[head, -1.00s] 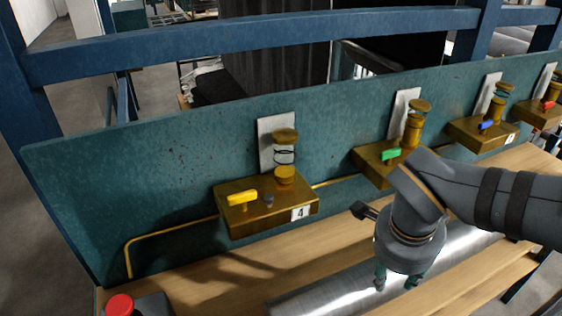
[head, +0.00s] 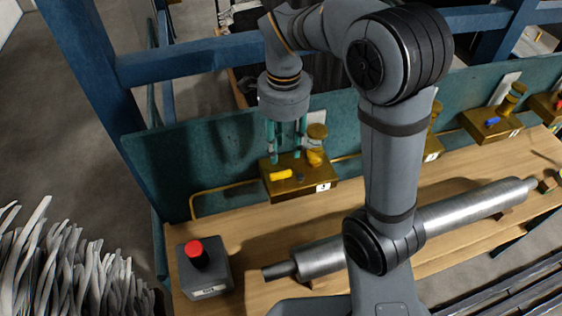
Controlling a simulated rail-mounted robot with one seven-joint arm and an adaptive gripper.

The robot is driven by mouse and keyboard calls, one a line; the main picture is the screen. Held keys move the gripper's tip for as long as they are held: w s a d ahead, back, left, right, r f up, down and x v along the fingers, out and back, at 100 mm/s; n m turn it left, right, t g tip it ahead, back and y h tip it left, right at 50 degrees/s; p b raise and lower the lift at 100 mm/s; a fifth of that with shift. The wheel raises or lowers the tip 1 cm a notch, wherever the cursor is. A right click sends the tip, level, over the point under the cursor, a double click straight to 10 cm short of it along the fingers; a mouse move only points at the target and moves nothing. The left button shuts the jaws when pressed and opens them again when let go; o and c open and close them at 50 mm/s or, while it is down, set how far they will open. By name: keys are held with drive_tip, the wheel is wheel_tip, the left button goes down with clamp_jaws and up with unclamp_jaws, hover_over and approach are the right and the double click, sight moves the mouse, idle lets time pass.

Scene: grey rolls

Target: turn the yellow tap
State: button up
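The yellow tap (head: 281,175) is a small handle on top of a brass block (head: 312,187) with a white number plate, at the back of the bench. Its long side lies roughly left to right in the picture. My gripper (head: 286,156) points down just above the tap, with its teal fingers apart and nothing seen between them. The fingertips appear close over the back of the block. I cannot tell whether they touch the tap. The brass post (head: 316,145) of the block stands just right of the fingers.
A grey box with a red button (head: 195,249) stands at the front left of the wooden bench (head: 250,233). A metal roller (head: 460,207) lies along the bench. A teal panel (head: 170,165) rises behind. More brass blocks, one with a blue tap (head: 492,121), stand to the right.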

sight(284, 174)
wheel_tip(284, 174, down, 9)
drive_tip(key=shift+f+p, duration=0.2)
drive_tip(key=shift+p, duration=0.2)
clamp_jaws()
idle(0.5)
